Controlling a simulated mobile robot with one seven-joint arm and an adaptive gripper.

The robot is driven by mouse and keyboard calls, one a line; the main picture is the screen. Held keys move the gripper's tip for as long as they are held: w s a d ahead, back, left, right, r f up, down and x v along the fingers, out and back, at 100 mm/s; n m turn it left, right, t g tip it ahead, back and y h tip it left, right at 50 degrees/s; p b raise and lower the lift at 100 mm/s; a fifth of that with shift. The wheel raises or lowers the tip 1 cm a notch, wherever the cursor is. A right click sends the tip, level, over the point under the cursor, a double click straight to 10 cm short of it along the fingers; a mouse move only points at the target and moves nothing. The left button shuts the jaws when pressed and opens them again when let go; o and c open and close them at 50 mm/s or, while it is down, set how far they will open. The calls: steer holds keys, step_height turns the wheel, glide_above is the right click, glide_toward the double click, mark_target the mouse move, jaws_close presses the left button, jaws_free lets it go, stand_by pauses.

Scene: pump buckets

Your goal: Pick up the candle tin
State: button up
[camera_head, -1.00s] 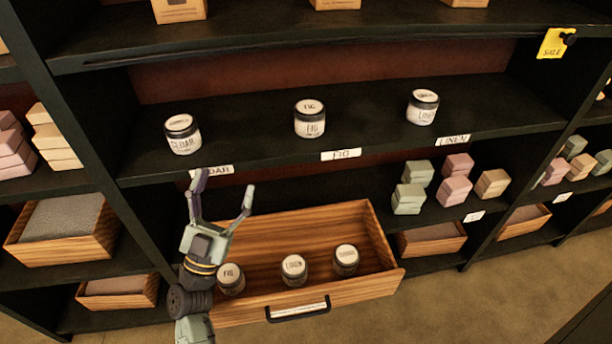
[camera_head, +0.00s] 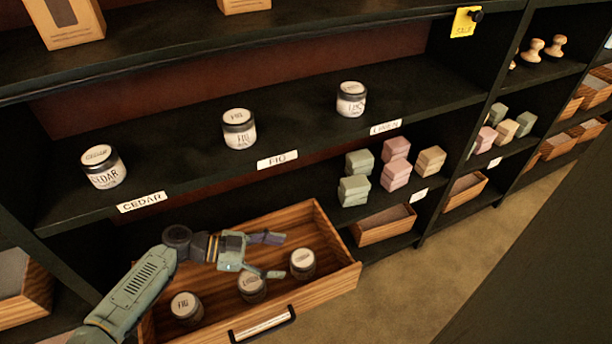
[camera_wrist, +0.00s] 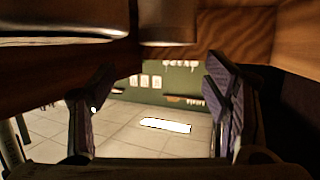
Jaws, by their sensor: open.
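Three candle tins, dark with white labels and lids, stand on the shelf: the CEDAR tin (camera_head: 103,168), the FIG tin (camera_head: 239,130) and the linen tin (camera_head: 351,100). Three more tins stand in the open wooden drawer (camera_head: 335,279): a FIG tin (camera_head: 187,308) at the left, a middle tin (camera_head: 252,290) and a right tin (camera_head: 303,264). My gripper (camera_head: 276,256) is open and empty over the drawer, its fingers pointing right. It partly covers the middle tin. In the wrist view, nothing is between the open fingers (camera_wrist: 160,115).
Shelf labels CEDAR (camera_head: 142,202), FIG (camera_head: 277,160) and a third (camera_head: 386,127) mark the shelf edge. Several soap blocks (camera_head: 396,174) stand to the right of the drawer. The drawer's handle (camera_head: 262,326) faces front. The floor (camera_head: 450,245) at the right is clear.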

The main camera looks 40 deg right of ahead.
mark_target(315, 261)
steer(key=x, duration=0.2)
steer(key=p+x, duration=0.1)
steer(key=f+x, duration=0.1)
steer(key=x, duration=0.1)
steer(key=shift+w+d, duration=0.25)
steer(key=shift+d, duration=0.1)
steer(key=shift+f+p+x, duration=0.2)
steer(key=shift+p+x, duration=0.4)
steer(key=shift+x, duration=0.85)
steer(key=shift+f+p+x, duration=0.25)
steer(key=shift+p+x, duration=0.3)
steer(key=shift+x, duration=0.85)
steer(key=shift+a, duration=0.1)
steer(key=shift+c, duration=0.5)
steer(key=shift+w, duration=0.1)
steer(key=c, duration=1.3)
